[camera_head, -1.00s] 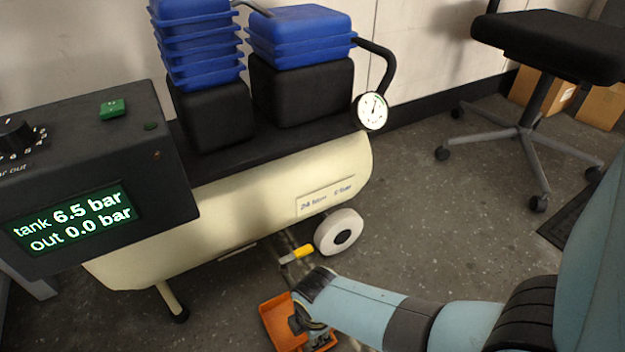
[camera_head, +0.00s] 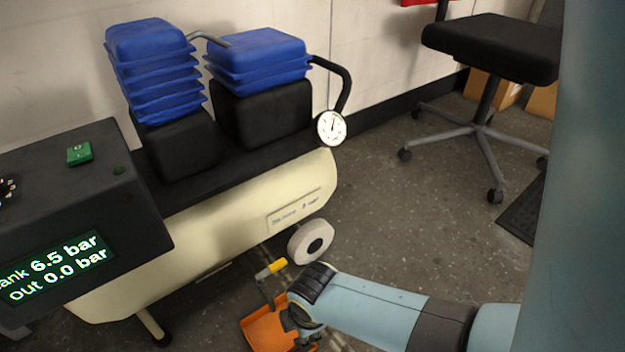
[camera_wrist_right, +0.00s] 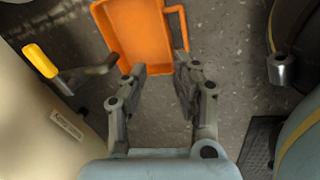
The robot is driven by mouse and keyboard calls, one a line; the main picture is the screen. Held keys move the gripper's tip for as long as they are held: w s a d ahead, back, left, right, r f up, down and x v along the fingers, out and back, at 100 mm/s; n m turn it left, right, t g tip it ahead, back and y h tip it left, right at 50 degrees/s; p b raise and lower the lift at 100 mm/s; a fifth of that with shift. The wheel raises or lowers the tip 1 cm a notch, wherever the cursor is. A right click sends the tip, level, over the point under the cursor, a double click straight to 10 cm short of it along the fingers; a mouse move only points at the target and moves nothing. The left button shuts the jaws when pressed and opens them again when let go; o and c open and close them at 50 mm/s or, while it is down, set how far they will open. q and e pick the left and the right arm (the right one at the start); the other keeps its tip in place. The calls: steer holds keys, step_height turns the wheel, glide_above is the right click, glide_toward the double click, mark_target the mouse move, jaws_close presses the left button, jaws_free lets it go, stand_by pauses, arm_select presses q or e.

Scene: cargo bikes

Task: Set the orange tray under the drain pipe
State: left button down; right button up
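The orange tray (camera_head: 262,332) lies low by the compressor, apparently on the floor, partly hidden by my right gripper. In the right wrist view the tray (camera_wrist_right: 140,35) is open-topped with a loop handle on its right side. The drain pipe (camera_wrist_right: 92,72) has a yellow lever (camera_wrist_right: 40,61); its end appears close to the tray's near left edge. I cannot tell whether the outlet is over the tray. In the head view the yellow lever (camera_head: 278,265) shows beside the wheel. My right gripper (camera_wrist_right: 160,68) has its fingers apart at the tray's near edge. My left gripper is out of view.
The cream compressor tank (camera_head: 235,215) stands on the left with a white wheel (camera_head: 300,243) and a gauge (camera_head: 331,127). An office chair (camera_head: 485,90) is at the right. Floor between them is clear.

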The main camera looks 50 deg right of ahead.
steer(key=s+r+m+t, duration=0.2)
steer(key=r+m, duration=0.3)
steer(key=r, duration=0.6)
steer(key=s+d+r+m+t, duration=0.1)
steer(key=s+r+m, duration=0.3)
steer(key=r, duration=0.7)
steer(key=m+t, duration=0.1)
steer(key=m, duration=0.1)
steer(key=shift+d+r+m+y, duration=0.3)
steer(key=shift+r, duration=0.1)
